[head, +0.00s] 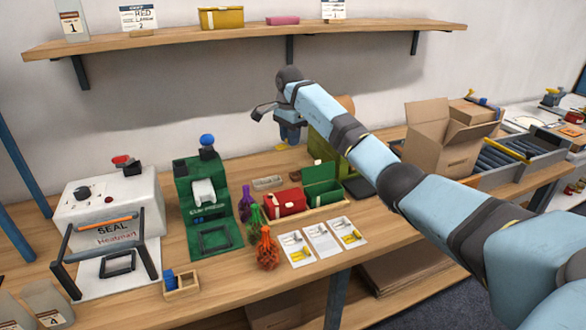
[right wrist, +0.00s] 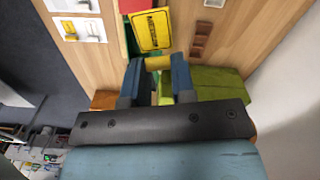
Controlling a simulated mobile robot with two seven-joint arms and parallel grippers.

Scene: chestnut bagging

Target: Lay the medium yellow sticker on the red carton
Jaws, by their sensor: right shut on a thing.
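The red carton (head: 285,203) stands on the bench beside an open green carton (head: 322,184). A corner of the red carton (right wrist: 130,5) shows at the top edge of the right wrist view. My right gripper (right wrist: 158,75), high behind the cartons in the head view (head: 290,138), points down. It is shut on the yellow sticker (right wrist: 153,30), a flat piece with dark lettering and a yellow part between the fingertips. In the head view only a small yellow bit shows below the fingers. My left gripper is not in view.
Printed cards (head: 322,239) lie in front of the cartons. Net bags (head: 267,250) and a green machine (head: 208,205) stand to their left. An olive green box (head: 322,147) is close to my right gripper. A cardboard box (head: 437,142) stands right, and a shelf (head: 240,38) hangs above.

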